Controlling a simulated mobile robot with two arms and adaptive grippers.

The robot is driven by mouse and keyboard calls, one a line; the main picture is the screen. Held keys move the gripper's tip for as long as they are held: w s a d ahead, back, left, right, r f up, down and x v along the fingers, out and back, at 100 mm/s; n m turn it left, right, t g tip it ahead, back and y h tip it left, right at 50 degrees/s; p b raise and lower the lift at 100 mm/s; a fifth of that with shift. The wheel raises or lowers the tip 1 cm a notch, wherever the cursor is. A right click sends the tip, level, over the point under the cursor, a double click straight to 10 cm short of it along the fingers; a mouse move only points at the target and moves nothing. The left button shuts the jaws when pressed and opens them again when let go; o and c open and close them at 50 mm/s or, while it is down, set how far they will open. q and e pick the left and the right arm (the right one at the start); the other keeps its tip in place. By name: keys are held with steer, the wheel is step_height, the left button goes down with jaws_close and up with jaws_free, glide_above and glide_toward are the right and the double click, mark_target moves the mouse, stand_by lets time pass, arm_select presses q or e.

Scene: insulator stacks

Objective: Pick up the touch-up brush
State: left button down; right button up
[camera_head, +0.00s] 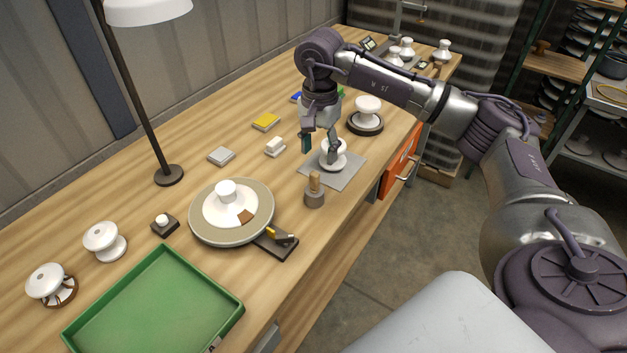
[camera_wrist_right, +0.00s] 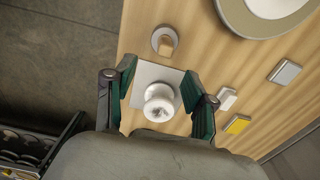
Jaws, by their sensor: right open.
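A short wooden handle (camera_head: 314,181) stands upright in a round grey pot (camera_head: 314,199) near the bench's front edge; it may be the touch-up brush, but no bristles show. The handle also shows in the right wrist view (camera_wrist_right: 166,46), beyond the fingertips. My right gripper (camera_head: 319,147) is open and empty, pointing down above a white insulator (camera_head: 333,160) on a grey square mat (camera_head: 345,178). In the right wrist view the open fingers (camera_wrist_right: 158,72) lie either side of that insulator (camera_wrist_right: 159,103). My left gripper is not in view.
A round turntable (camera_head: 262,205) with a white insulator stands left of the pot, beside a dark block (camera_head: 277,244) with a yellow piece. A green tray (camera_head: 155,310) lies front left. Another insulator (camera_head: 368,108) stands behind the mat. A lamp (camera_head: 168,175) stands at the back.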

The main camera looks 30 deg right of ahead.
mark_target(315, 173)
step_height(315, 173, down, 5)
steer(key=shift+w+r+p, duration=0.1)
steer(key=shift+r+p, duration=0.1)
steer(key=shift+p, duration=0.2)
steer(key=shift+a+f, duration=0.1)
steer(key=shift+f, duration=0.1)
steer(key=f, duration=0.1)
steer(key=f+p, duration=0.1)
steer(key=f, duration=0.1)
steer(key=f+p, duration=0.1)
steer(key=shift+a+f, duration=0.25)
steer(key=shift+a, duration=0.15)
steer(key=shift+f, duration=0.2)
jaws_close()
steer(key=shift+r, duration=0.1)
